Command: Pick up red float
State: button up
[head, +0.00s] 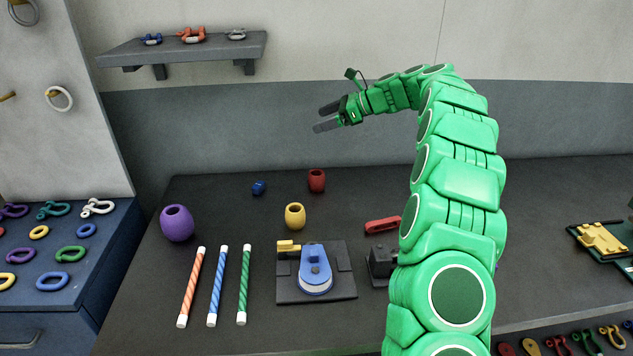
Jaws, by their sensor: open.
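The red float (317,181) is a small dark-red barrel shape with a hole in its top. It stands upright near the back of the dark workbench (370,270). My gripper (322,117) is open and empty, held in the air well above the bench. In the picture it sits above the red float, clear of it. My green arm rises at the right and hides part of the bench behind it.
A yellow float (295,216), a small blue float (259,188) and a larger purple float (177,223) stand nearby. Striped rods (217,286) and a blue-topped device (315,268) lie in front. A red-handled tool (382,225) is beside my arm. A wall shelf (185,50) hangs upper left.

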jog(key=w+d+f+m, duration=0.2)
jog(key=w, duration=0.1)
jog(key=t, duration=0.1)
send_near(312, 179)
jog(key=w+f, duration=0.1)
jog(key=w+a+f, duration=0.1)
jog(key=w+f, duration=0.1)
jog(key=shift+w+a, duration=0.1)
jog(key=shift+w, duration=0.2)
jog(key=shift+w+a+f, duration=0.1)
jog(key=shift+a+f, duration=0.15)
jog(key=shift+a, duration=0.1)
jog(key=shift+r+x, duration=0.1)
jog(key=shift+x, duration=1.65)
jog(key=shift+r+x, duration=0.15)
jog(key=shift+x, duration=1.65)
jog(key=shift+a, duration=0.15)
jog(key=shift+c, duration=0.3)
jog(key=c, duration=1)
